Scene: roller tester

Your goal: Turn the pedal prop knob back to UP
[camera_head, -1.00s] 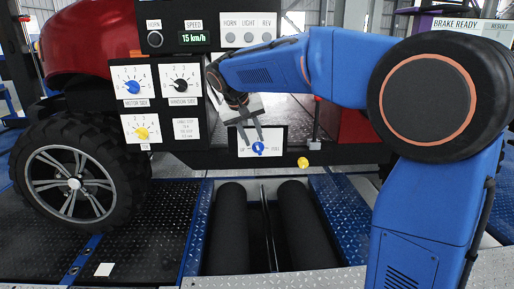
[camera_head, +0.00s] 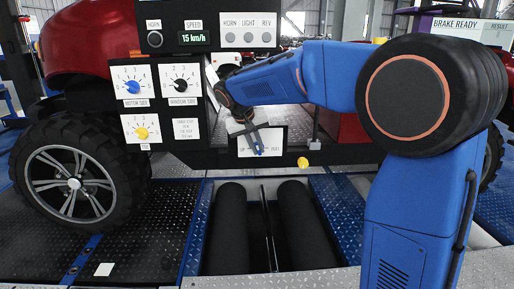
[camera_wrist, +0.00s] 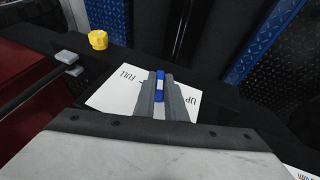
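The pedal prop knob is a small blue knob on a white plate (camera_head: 275,138) at the front of the dark beam, marked UP on the left and FULL on the right. In the wrist view the knob (camera_wrist: 160,86) sits between the two grey fingers, with UP to the right and FULL to the left on the plate (camera_wrist: 118,97). My gripper (camera_head: 256,148) reaches down to the plate, its fingers drawn together on the knob. The fingers hide the knob's sides and part of the dial, so its pointing direction is unclear.
A yellow knob (camera_head: 302,162) sticks out right of the plate. Panels with a blue dial (camera_head: 132,87), a black dial (camera_head: 180,85) and a yellow dial (camera_head: 141,133) stand to the left. Black rollers (camera_head: 229,228) lie below. A red vehicle's wheel (camera_head: 74,183) is at left.

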